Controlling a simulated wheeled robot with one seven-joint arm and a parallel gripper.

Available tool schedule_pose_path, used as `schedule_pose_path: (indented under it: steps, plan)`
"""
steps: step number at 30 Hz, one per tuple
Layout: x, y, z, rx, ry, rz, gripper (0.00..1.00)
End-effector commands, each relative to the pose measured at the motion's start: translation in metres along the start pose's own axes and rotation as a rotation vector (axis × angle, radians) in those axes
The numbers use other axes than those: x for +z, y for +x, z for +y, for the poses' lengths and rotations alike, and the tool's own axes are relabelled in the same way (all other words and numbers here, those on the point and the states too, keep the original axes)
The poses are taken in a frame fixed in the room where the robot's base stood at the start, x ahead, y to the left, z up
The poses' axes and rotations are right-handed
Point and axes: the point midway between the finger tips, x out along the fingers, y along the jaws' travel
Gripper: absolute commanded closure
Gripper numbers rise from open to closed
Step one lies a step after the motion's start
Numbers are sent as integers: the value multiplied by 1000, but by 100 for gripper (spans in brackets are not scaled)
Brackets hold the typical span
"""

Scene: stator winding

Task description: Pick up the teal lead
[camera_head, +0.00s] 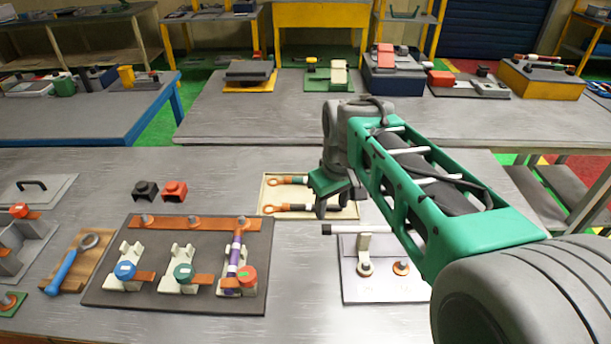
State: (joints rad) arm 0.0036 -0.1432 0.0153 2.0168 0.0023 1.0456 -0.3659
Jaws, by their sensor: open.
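A shallow light-coloured tray (264,201) lies on the grey table and holds two leads with orange ring ends on the left. The rear lead (288,181) looks teal next to its ring, so it appears to be the teal lead. The front lead (292,208) looks darker and brownish. My gripper (334,207) is open and points down over the right part of the tray. It hides the right ends of both leads, and I cannot tell whether a finger touches either one.
A dark board (190,304) with blue, green and red terminals stands left of the tray. Black (145,190) and red (174,190) blocks sit left of the tray.

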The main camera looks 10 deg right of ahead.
Motion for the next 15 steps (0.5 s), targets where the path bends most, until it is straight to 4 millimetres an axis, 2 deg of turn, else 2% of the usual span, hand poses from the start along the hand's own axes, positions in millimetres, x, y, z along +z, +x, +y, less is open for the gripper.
schedule_pose_path:
  steps: [1,3,8,12,15]
  plan:
    - [-25,-6,11,-7,-59,-17,55]
    - [-57,-7,25,-16,-156,-36,55]
    - [-121,7,58,-44,-373,-75,55]
    - [-165,34,85,-76,-560,-105,55]
    - [-188,59,100,-103,-694,-121,55]
